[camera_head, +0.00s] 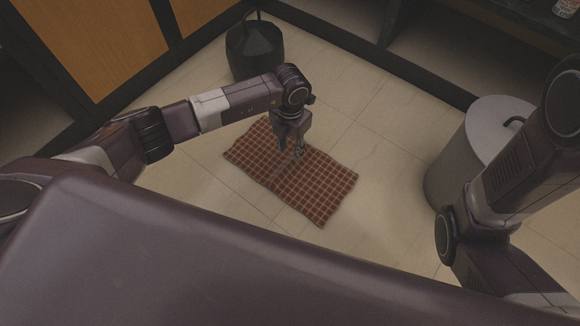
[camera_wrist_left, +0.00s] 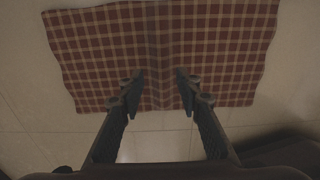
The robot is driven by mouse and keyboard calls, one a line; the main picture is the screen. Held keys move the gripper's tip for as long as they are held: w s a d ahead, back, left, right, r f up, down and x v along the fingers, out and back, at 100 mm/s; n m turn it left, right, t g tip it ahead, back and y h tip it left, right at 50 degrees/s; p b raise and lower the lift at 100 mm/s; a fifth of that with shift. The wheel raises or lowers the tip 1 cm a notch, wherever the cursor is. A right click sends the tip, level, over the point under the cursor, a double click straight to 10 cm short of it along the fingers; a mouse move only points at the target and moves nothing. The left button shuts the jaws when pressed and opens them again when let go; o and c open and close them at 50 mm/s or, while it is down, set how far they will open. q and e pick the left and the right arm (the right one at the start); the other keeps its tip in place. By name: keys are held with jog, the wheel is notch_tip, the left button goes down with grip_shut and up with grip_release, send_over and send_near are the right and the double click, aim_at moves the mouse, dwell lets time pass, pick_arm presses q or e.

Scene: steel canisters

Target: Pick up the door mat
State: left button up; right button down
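The door mat (camera_head: 315,190) is a red-brown checked rectangle with pale lines, lying on the tiled floor in the middle of the head view. It fills the upper part of the left wrist view (camera_wrist_left: 220,50), with a slight ridge or crease down its middle. My left gripper (camera_head: 298,155) points down over the mat and hides part of it. In the left wrist view its two fingers (camera_wrist_left: 160,92) are apart with nothing between them, over the mat's near edge. I cannot tell how high above the mat the fingertips are. My right gripper is not in view.
A grey steel canister (camera_head: 465,160) with a lid and dark handle stands at the right. A dark container (camera_head: 254,48) stands behind the mat near the wooden panels (camera_head: 95,40). Dark shelving (camera_head: 470,40) runs along the back right. The floor around the mat is clear.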

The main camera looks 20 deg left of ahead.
aim_at(290, 160)
pick_arm(q)
jog(key=shift+s+f+b, duration=0.15)
jog(key=shift+f+b, duration=1)
jog(key=shift+f, duration=0.15)
jog(key=shift+s+f+b, duration=0.1)
jog(key=shift+f+b, duration=1.05)
jog(key=shift+f, duration=0.15)
jog(key=shift+r, duration=0.1)
grip_shut()
